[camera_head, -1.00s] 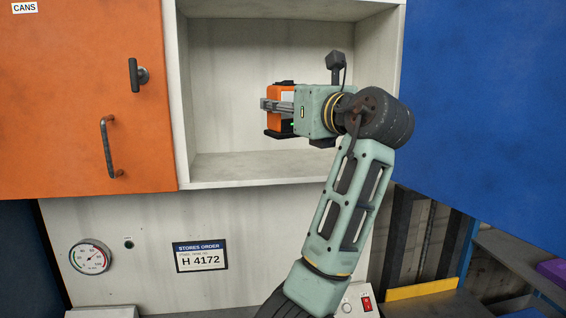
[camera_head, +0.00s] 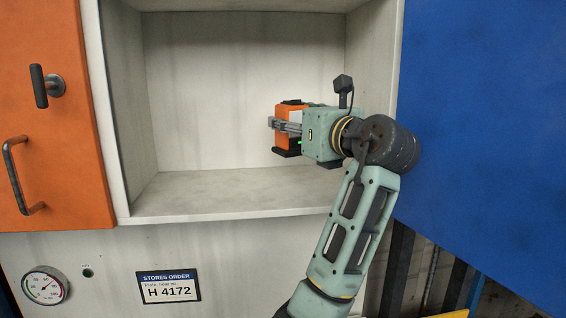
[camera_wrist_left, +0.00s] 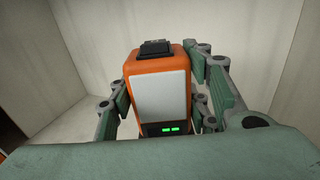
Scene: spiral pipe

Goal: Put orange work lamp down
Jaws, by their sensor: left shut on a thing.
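The orange work lamp (camera_head: 290,111) is upright in my left gripper (camera_head: 284,126), in front of and inside the mouth of the open white cabinet compartment (camera_head: 240,188). In the left wrist view the lamp (camera_wrist_left: 160,98) shows a pale panel, a black top knob and green lights, with a finger of my left gripper (camera_wrist_left: 160,105) on each side. The gripper is shut on it. In the head view the lamp's dark base appears above the compartment floor; the exact gap is hard to tell. My right gripper is not in view.
The compartment looks empty, with bare floor left of the lamp. An orange door (camera_head: 62,100) with a handle stands at the left, and a blue panel (camera_head: 490,120) at the right. A gauge (camera_head: 45,286) and a "H 4172" sign (camera_head: 168,287) are below.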

